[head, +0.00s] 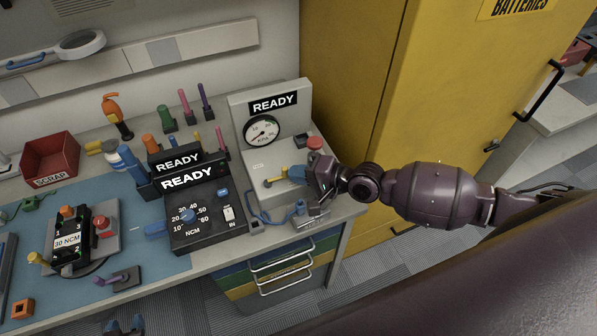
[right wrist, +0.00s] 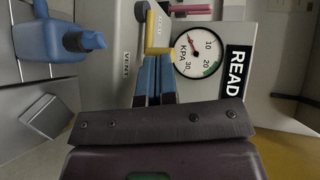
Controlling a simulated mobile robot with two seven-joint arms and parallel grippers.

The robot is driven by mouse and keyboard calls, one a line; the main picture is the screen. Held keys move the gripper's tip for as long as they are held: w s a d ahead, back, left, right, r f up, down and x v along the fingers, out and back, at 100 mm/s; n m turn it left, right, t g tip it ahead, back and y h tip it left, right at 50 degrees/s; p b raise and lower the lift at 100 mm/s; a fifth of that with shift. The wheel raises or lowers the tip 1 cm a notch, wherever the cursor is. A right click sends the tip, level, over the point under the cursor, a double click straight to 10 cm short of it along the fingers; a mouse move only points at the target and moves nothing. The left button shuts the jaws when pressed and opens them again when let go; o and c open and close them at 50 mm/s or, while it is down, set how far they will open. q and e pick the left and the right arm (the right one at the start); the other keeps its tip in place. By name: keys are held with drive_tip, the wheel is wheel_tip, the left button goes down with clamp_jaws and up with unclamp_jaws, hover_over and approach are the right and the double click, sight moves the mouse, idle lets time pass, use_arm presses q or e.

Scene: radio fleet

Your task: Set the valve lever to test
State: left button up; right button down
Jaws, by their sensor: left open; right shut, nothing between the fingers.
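The yellow valve lever (head: 275,180) sits on the grey test panel (head: 246,150) below the round pressure gauge (head: 262,131). In the right wrist view, the lever (right wrist: 155,40) is right at the blue fingertips of my right gripper (right wrist: 155,62); I cannot tell whether they touch. A VENT label (right wrist: 127,62) shows beside it; another label is partly hidden. In the head view, my right gripper (head: 290,174) is shut and empty, reaching in from the right. My left gripper (head: 125,325) is at the bottom edge, only its blue tips showing, away from the panel.
A red button (head: 315,143) and a blue hose fitting (head: 301,207) stand near the lever. A black torque tester (head: 205,215) is to the left. A yellow battery cabinet (head: 350,80) stands close behind the right arm. A red scrap bin (head: 50,158) is at far left.

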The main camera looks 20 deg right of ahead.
drive_tip(key=shift+w+d+f+b, duration=0.1)
drive_tip(key=shift+w+d+b, duration=0.05)
drive_tip(key=shift+w+b, duration=0.35)
drive_tip(key=shift+s, duration=0.1)
drive_tip(key=shift+s+r+p, duration=0.2)
drive_tip(key=shift+s+p, duration=0.1)
drive_tip(key=shift+p, duration=0.1)
drive_tip(key=shift+s+a+p, duration=0.25)
drive_tip(key=shift+s+p, duration=0.05)
drive_tip(key=shift+s, duration=0.1)
drive_tip(key=shift+f, duration=0.1)
